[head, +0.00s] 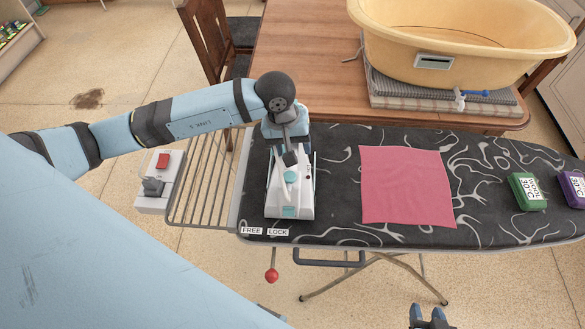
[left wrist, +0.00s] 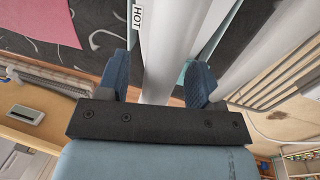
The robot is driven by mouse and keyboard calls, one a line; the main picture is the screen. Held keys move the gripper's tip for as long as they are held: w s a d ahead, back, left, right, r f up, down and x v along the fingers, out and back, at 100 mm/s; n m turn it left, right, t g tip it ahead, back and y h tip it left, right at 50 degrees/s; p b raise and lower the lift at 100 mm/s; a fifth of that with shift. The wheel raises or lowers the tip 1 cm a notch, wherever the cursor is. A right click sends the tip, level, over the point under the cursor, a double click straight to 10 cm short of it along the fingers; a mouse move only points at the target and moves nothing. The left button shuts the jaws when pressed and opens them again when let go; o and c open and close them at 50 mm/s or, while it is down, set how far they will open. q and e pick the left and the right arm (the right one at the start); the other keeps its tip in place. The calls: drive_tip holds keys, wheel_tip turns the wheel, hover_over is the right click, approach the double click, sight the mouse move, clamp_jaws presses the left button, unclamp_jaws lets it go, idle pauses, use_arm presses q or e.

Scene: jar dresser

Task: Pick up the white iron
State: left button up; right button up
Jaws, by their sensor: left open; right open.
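The white iron (head: 290,201), with teal parts, stands on the left end of the dark patterned ironing board (head: 340,185). My left gripper (head: 290,152) is over the far part of the iron, and its hand hides some of it. In the left wrist view, the open fingers of the left gripper (left wrist: 161,72) are on either side of a white part of the iron (left wrist: 165,40). I cannot tell whether they touch it. My right gripper (head: 430,318) is open and empty at the bottom edge of the head view, away from the board.
A pink cloth (head: 406,185) lies flat right of the iron. Green (head: 527,191) and purple (head: 573,188) boxes stand at the board's right. A metal rack (head: 208,185) adjoins the left end. A wooden table (head: 310,50) behind holds a yellow tub (head: 460,40) on folded cloths.

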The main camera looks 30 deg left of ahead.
use_arm(q)
drive_tip(key=shift+f, duration=0.15)
idle(0.4)
clamp_jaws()
idle(1.2)
